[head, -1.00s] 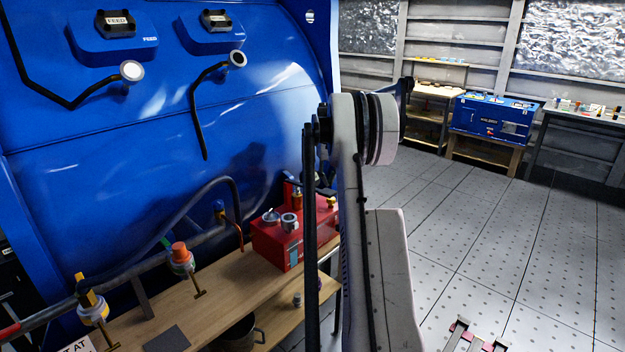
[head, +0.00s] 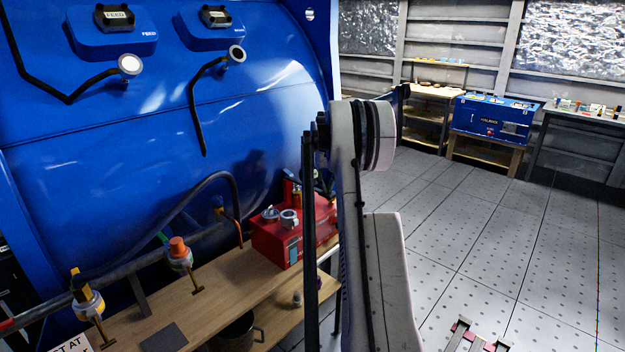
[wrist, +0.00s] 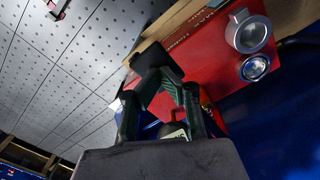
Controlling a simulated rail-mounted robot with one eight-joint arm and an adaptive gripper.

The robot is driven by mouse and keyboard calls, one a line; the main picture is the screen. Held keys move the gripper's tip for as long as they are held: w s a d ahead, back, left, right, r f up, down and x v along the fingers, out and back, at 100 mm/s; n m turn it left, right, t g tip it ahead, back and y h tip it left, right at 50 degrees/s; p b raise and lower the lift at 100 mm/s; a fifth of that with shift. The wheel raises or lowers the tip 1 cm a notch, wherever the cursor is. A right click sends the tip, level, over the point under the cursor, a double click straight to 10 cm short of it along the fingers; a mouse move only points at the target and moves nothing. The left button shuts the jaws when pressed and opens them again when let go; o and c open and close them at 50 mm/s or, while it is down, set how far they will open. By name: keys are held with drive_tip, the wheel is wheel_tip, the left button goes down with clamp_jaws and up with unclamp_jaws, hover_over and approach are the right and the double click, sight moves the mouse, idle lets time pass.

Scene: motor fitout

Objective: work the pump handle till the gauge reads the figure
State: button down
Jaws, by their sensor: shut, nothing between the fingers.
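The red pump unit (head: 275,241) stands on the wooden bench, partly hidden by my arm in the head view. Two round metal fittings (head: 289,218) sit on its top. In the wrist view the red unit (wrist: 215,60) fills the upper right, with the two round metal fittings (wrist: 255,68) on it. My gripper (wrist: 170,85) is shut and empty, its dark fingers in front of the unit's edge. I cannot tell whether they touch it. The pump handle cannot be made out clearly, and no gauge figure is readable.
A large blue vessel (head: 110,160) rises behind the bench (head: 225,285). Valves with an orange cap (head: 178,247) and a yellow handle (head: 85,295) stand at the left. A blue box (head: 492,118) is at the back right.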

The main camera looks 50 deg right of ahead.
drive_tip(key=f, duration=0.1)
drive_tip(key=f+b, duration=0.1)
drive_tip(key=f, duration=0.1)
drive_tip(key=f+b, duration=0.1)
drive_tip(key=shift+w+f, duration=0.15)
drive_tip(key=shift+w, duration=0.15)
drive_tip(key=shift+s+r+p, duration=0.2)
drive_tip(key=shift+r+p, duration=0.45)
drive_tip(key=shift+r, duration=0.85)
drive_tip(key=shift+s+r+p, duration=0.15)
drive_tip(key=shift+r+p, duration=0.5)
drive_tip(key=shift+r, duration=0.85)
drive_tip(key=shift+s+r+p, duration=0.2)
drive_tip(key=shift+r+p, duration=0.45)
drive_tip(key=shift+r, duration=0.85)
drive_tip(key=shift+f, duration=0.2)
